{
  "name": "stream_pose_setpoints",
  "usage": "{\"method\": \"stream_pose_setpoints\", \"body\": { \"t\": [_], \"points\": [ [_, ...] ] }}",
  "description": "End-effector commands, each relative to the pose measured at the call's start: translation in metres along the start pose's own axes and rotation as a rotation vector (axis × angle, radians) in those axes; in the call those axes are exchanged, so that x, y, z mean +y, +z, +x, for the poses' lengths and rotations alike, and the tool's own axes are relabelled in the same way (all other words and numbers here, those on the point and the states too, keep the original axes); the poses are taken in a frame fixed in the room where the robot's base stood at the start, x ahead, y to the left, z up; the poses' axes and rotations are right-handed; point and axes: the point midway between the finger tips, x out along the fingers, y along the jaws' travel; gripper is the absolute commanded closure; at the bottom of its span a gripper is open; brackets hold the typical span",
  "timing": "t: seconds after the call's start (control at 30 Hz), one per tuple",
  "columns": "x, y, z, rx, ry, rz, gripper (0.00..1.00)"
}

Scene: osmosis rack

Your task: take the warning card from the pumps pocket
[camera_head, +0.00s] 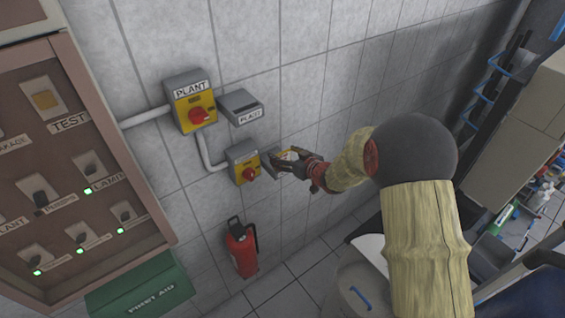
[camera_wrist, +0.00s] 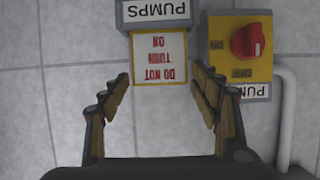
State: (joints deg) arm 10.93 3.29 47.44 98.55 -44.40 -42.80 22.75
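The warning card (camera_wrist: 160,60) is white with a yellow border and red "DO NOT TURN ON" lettering, upside down in the wrist view. One edge meets the grey pumps pocket (camera_wrist: 157,14), so part of the card may be hidden inside it. My gripper (camera_wrist: 162,80) is open, its two fingers on either side of the card's free end with gaps between. In the head view my gripper (camera_head: 285,165) is at the wall by the pumps pocket, and covers most of that pocket and card.
The yellow pumps switch box (camera_wrist: 240,48) with a red knob is close beside one finger. A plant switch (camera_head: 194,105) and plant pocket (camera_head: 241,107) are above. A fire extinguisher (camera_head: 242,249) hangs below. A panel cabinet (camera_head: 75,160) is at left.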

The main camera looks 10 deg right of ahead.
Motion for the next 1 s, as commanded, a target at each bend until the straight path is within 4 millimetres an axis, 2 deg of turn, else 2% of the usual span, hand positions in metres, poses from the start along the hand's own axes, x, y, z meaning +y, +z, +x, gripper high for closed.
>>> {"method": "stream_pose_setpoints", "body": {
  "t": [0.53, 0.83, 1.0],
  "points": [
    [0.0, 0.0, 0.0, 0.0, 0.0, 0.0, 0.71],
    [0.0, -0.002, -0.001, 0.001, 0.0, -0.001, 0.71],
    [0.0, -0.013, -0.005, 0.003, 0.0, -0.001, 0.71]
  ]
}}
